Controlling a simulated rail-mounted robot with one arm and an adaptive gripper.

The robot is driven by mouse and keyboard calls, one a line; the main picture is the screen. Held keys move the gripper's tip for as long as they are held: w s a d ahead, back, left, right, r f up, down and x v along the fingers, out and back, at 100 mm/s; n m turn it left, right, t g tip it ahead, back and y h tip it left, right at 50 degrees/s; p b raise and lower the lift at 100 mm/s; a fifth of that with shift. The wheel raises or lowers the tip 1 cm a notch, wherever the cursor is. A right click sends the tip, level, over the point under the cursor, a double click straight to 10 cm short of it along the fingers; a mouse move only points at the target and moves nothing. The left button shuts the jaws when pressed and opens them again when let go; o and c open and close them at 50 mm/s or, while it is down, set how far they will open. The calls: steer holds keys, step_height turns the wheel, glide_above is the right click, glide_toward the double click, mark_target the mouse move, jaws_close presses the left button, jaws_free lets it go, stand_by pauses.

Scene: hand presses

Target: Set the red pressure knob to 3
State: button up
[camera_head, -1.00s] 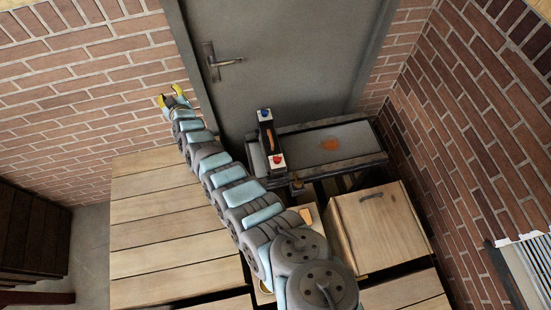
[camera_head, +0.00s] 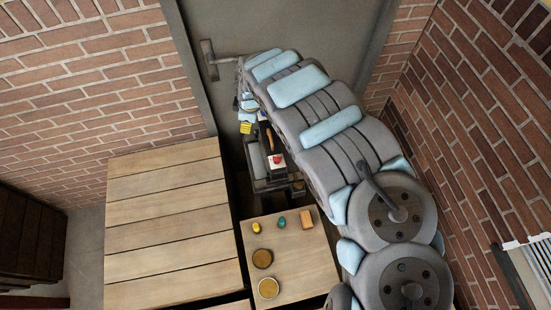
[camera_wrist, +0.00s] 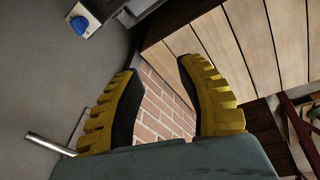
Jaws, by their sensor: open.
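The red pressure knob (camera_head: 277,159) sits on a white plate at the front end of the dark press unit, in the head view. I cannot read its setting. My gripper (camera_head: 245,127) is just left of the press unit in the picture, apart from the red knob, with its yellow fingers toward the camera. In the wrist view my gripper (camera_wrist: 158,72) is open, with nothing between its fingers. The wrist view shows a blue knob (camera_wrist: 80,25) on a white plate at top left, off the fingers; the red knob is not visible there.
A small wooden table (camera_head: 318,262) holds a yellow item (camera_head: 256,227), a teal item (camera_head: 282,221), an orange block (camera_head: 306,219) and two round discs. A bare slatted wooden top (camera_head: 165,220) lies left. The door handle (camera_head: 230,59) is close behind my arm.

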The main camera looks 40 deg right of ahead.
steer(key=s+d+g, duration=0.3)
steer(key=s, duration=0.7)
steer(key=b, duration=0.2)
glide_above(275, 157)
step_height(275, 157, down, 9)
steer(key=shift+f, duration=0.15)
steer(key=shift+s+f, duration=0.15)
steer(key=shift+f, duration=3.45)
jaws_close()
